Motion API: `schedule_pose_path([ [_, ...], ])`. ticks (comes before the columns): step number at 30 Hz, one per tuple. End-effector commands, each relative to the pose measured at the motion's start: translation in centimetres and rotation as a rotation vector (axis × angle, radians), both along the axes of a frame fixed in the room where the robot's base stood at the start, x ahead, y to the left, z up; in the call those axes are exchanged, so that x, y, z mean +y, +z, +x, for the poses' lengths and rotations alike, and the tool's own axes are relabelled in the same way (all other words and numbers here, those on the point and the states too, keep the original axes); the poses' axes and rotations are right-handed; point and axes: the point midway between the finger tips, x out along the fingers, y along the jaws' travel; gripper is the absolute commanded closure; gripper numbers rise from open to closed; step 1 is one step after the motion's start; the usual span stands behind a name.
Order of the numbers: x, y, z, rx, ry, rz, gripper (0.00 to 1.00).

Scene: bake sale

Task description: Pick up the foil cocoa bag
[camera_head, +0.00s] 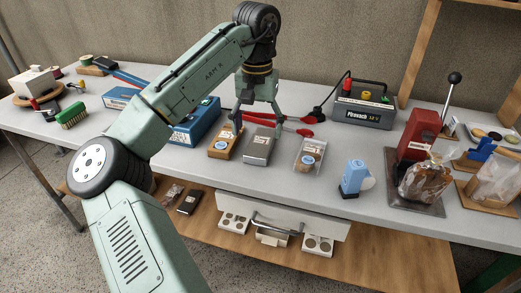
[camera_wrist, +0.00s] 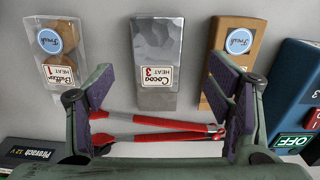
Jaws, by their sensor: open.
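The foil cocoa bag (camera_head: 259,147) is a silver, crinkled pouch on the grey table near its front edge. In the wrist view the bag (camera_wrist: 155,92) lies upper middle, with a label reading "Cocoa 3 HEAT". My gripper (camera_head: 258,122) is open and empty, pointing down above the table just behind the bag. In the wrist view its two purple-padded fingers (camera_wrist: 160,82) stand wide apart, on either side of the bag's lower part in the picture. The bag does not appear held.
A brown pouch (camera_head: 225,140) and a clear packet (camera_head: 308,153) flank the bag closely. Red-handled tool (camera_wrist: 155,136) lies behind it, under my gripper. A blue box (camera_head: 197,122) stands left, a battery box (camera_head: 364,104) back right. Some table between the clear packet and blue-white device (camera_head: 353,177) is free.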

Motion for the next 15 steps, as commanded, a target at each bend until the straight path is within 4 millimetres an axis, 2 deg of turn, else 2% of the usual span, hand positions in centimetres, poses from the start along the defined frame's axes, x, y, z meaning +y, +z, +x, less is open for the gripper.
schedule_pose_path([
  [5, -0.1, -1.4, -0.1, 0.000, 0.000, 0.002, 0.27],
  [12, -0.3, -4.8, -0.2, 0.000, 0.000, 0.000, 0.27],
  [15, -0.3, -5.4, -0.2, -0.001, 0.000, 0.000, 0.27],
])
